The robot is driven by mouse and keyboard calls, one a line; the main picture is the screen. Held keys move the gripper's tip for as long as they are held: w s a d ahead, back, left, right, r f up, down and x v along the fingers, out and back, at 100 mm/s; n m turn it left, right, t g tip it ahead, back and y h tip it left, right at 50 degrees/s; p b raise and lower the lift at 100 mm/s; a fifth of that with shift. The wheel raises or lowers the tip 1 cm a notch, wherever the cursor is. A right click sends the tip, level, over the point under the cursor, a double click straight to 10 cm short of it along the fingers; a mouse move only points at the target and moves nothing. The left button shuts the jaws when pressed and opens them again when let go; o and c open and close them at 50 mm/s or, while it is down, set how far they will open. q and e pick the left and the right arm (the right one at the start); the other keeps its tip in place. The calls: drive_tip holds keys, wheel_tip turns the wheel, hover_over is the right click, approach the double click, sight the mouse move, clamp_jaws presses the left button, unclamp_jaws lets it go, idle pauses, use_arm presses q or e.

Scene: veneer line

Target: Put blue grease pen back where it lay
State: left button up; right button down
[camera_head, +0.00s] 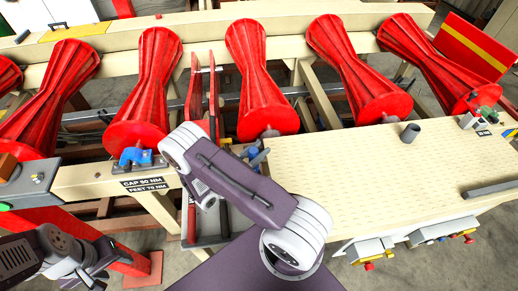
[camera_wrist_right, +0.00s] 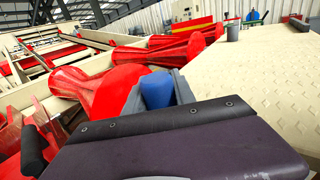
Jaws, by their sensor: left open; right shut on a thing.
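The right gripper is shut on the pen, near the left end of the cream textured tabletop (camera_head: 370,175). I cannot tell whether the pen touches anything below. My left gripper (camera_head: 104,270) is open and empty at the lower left, well away from the pen.
Red waisted rollers (camera_head: 260,85) stand in a row behind the tabletop. A grey cup (camera_head: 410,133) and grey bar (camera_head: 492,188) are on the right. The tabletop's middle is clear.

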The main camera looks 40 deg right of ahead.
sight(250, 160)
use_arm(q)
drive_tip(key=shift+f, duration=0.65)
use_arm(e)
drive_tip(key=shift+f, duration=0.75)
drive_tip(key=c, duration=1)
unclamp_jaws()
drive_tip(key=shift+o, duration=0.3)
use_arm(q)
drive_tip(key=shift+b, duration=0.3)
use_arm(e)
drive_tip(key=shift+a, duration=0.1)
drive_tip(key=a+b, duration=0.1)
drive_tip(key=a, duration=0.1)
drive_tip(key=a+b, duration=0.1)
drive_tip(key=a, duration=0.2)
drive_tip(key=s+a+b, duration=0.1)
drive_tip(key=a, duration=0.2)
drive_tip(key=shift+f, duration=0.1)
drive_tip(key=shift+s+a, duration=0.2)
drive_tip(key=shift+a, duration=0.3)
use_arm(q)
wheel_tip(250, 160, down, 3)
drive_tip(key=shift+f, duration=0.15)
use_arm(e)
drive_tip(key=shift+d, duration=0.1)
